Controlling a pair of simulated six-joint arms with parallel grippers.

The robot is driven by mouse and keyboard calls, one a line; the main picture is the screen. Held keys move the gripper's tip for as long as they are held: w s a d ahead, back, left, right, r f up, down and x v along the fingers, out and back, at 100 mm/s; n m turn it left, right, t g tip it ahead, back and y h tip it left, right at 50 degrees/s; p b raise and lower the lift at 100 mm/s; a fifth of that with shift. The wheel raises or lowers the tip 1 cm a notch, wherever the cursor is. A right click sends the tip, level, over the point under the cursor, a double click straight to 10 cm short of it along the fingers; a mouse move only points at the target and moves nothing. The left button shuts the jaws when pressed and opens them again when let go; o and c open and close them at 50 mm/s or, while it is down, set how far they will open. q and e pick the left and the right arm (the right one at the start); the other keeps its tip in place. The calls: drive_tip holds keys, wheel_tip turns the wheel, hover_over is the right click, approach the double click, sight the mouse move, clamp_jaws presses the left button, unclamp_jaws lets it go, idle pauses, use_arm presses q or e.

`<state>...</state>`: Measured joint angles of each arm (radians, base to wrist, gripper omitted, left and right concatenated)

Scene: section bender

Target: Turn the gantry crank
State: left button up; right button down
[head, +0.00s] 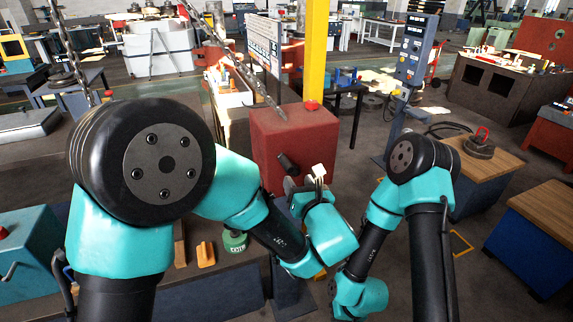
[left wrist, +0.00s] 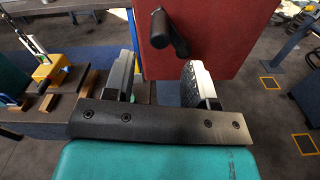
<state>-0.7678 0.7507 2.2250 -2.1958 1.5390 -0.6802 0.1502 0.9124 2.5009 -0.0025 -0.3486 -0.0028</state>
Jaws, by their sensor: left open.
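The gantry crank (head: 287,164) is a black handle on the front face of a red box (head: 292,135). In the left wrist view the crank (left wrist: 169,32) shows large, with a short arm and a grip that sticks out from the red face. My left gripper (head: 307,182) is in front of the box, just below and beside the crank. In the left wrist view its fingers (left wrist: 162,78) are spread wide with nothing between them. The crank lies beyond the fingertips, apart from them. My right arm bends down at the lower right, and its fingers do not show.
A yellow post (head: 316,50) stands behind the red box, which has a red button (head: 311,105) on top. A grey control pillar (head: 413,50) is to the right. A green weight (head: 235,241) and a yellow block (head: 205,254) are on the bench at lower left.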

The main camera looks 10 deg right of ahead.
sight(286, 164)
use_arm(q)
drive_tip(key=w, duration=0.3)
drive_tip(key=w+a, duration=0.1)
drive_tip(key=w, duration=0.2)
drive_tip(key=w+a, duration=0.1)
drive_tip(key=w, duration=0.2)
drive_tip(key=shift+d, duration=0.1)
clamp_jaws()
idle(0.3)
